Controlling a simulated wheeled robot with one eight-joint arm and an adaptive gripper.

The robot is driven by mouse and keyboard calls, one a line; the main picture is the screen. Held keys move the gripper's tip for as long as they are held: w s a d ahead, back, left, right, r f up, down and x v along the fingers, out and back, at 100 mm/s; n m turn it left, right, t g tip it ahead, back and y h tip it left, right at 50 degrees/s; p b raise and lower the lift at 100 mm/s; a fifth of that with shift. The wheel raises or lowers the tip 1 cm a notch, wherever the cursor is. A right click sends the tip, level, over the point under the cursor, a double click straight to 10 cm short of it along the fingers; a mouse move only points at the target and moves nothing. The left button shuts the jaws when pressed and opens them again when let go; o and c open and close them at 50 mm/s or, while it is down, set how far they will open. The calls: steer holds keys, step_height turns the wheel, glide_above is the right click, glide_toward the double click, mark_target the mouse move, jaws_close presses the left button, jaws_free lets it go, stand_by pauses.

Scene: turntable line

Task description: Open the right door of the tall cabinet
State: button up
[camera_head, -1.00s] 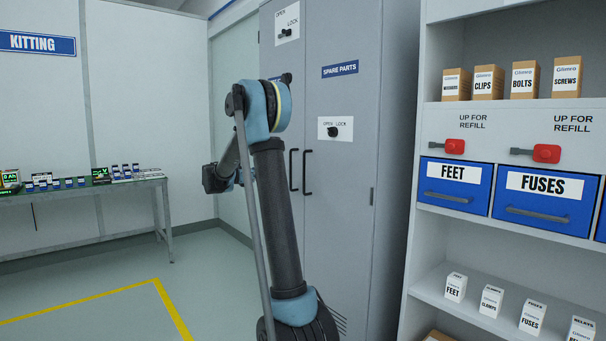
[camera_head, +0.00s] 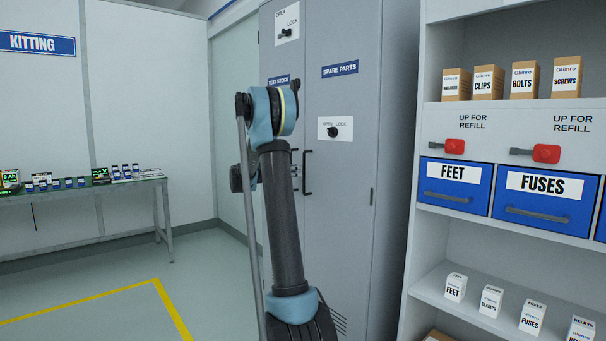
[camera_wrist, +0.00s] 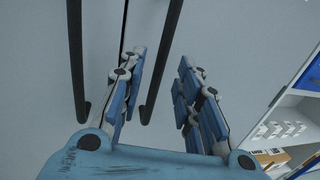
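The tall grey cabinet (camera_head: 350,215) stands in the middle of the head view, its right door marked SPARE PARTS (camera_head: 340,69) and looking shut. A black knob (camera_head: 333,132) sits on that door's OPEN/LOCK plate; its setting is too small to tell. The right door's dark bar handle (camera_head: 307,172) is beside the seam, partly next to my arm. In the wrist view, my gripper (camera_wrist: 161,60) is open, and the right handle (camera_wrist: 164,55) appears between its fingers. Contact is not visible. The left handle (camera_wrist: 75,55) lies outside the left finger. The head view hides my fingers behind my arm.
A shelf unit (camera_head: 432,170) with boxes, blue FEET (camera_head: 456,197) and FUSES (camera_head: 545,217) drawers and red latches stands close right of the cabinet. A green-topped table (camera_head: 90,183) stands at the left wall. The floor with yellow lines (camera_head: 90,300) is clear.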

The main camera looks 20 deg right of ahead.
steer(key=d, duration=0.3)
steer(key=w+d, duration=0.1)
steer(key=d, duration=0.1)
steer(key=shift+d, duration=0.25)
jaws_close()
